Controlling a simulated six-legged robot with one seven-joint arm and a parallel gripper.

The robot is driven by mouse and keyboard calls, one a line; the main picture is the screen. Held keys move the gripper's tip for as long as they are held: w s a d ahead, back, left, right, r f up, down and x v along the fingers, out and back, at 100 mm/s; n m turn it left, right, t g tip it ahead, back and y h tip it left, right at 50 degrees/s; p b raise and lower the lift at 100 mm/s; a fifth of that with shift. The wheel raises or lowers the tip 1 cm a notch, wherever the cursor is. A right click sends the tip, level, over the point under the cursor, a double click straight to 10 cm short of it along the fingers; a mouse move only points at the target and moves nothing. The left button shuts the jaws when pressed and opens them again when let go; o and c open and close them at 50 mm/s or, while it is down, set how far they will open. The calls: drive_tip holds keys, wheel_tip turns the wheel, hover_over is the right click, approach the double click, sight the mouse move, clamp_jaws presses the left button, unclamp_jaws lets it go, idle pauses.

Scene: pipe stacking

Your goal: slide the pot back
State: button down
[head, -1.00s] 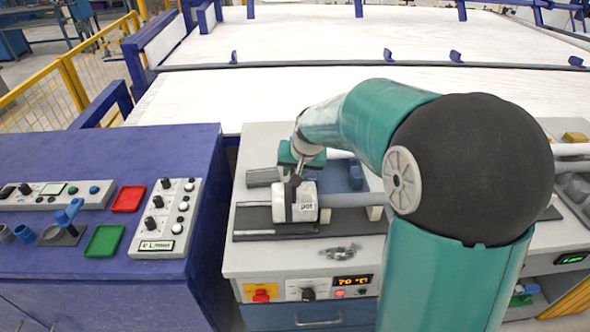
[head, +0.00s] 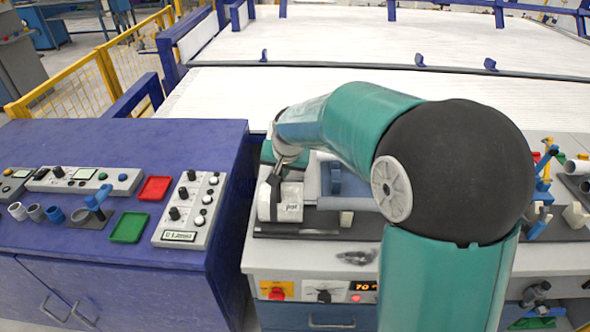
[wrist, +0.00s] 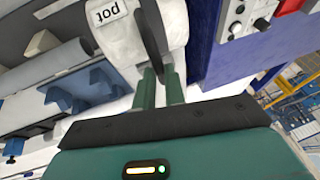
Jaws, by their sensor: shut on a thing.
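The pot (head: 290,203) is a white block labelled "pot" at the left end of a dark rail (head: 300,234) on the grey bench. A dark upright handle (head: 274,195) stands on it. My gripper (head: 279,172) comes down from above and is shut on this handle. In the wrist view the pot (wrist: 122,35) is at the top, with the handle (wrist: 148,35) between the fingers of my gripper (wrist: 158,78). A grey pipe (head: 345,203) lies to the right of the pot, apart from it.
The blue console (head: 120,150) stands left of the bench, with a red tray (head: 155,189), a green tray (head: 129,227) and a knob box (head: 188,210). The bench front has a temperature display (head: 367,286). A broad white surface (head: 330,95) lies behind.

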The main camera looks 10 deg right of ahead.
drive_tip(key=shift+a+r, duration=0.1)
drive_tip(key=shift+a, duration=0.2)
drive_tip(key=c, duration=1.5)
unclamp_jaws()
drive_tip(key=shift+w+a, duration=0.1)
drive_tip(key=shift+d+r, duration=0.2)
drive_tip(key=shift+r, duration=0.05)
drive_tip(key=v, duration=1.3)
drive_tip(key=shift+s, duration=0.25)
drive_tip(key=s+d+n, duration=0.1)
drive_tip(key=s+d, duration=0.2)
drive_tip(key=s, duration=0.5)
drive_tip(key=s+d+f, duration=0.1)
drive_tip(key=s+d, duration=0.1)
drive_tip(key=s, duration=0.6)
drive_tip(key=s+d+f+n+h, duration=0.1)
drive_tip(key=s+d, duration=0.2)
drive_tip(key=s, duration=0.5)
drive_tip(key=shift+s+d+f+n+t, duration=0.2)
drive_tip(key=shift+d+n+t, duration=0.1)
drive_tip(key=shift+d+t, duration=0.1)
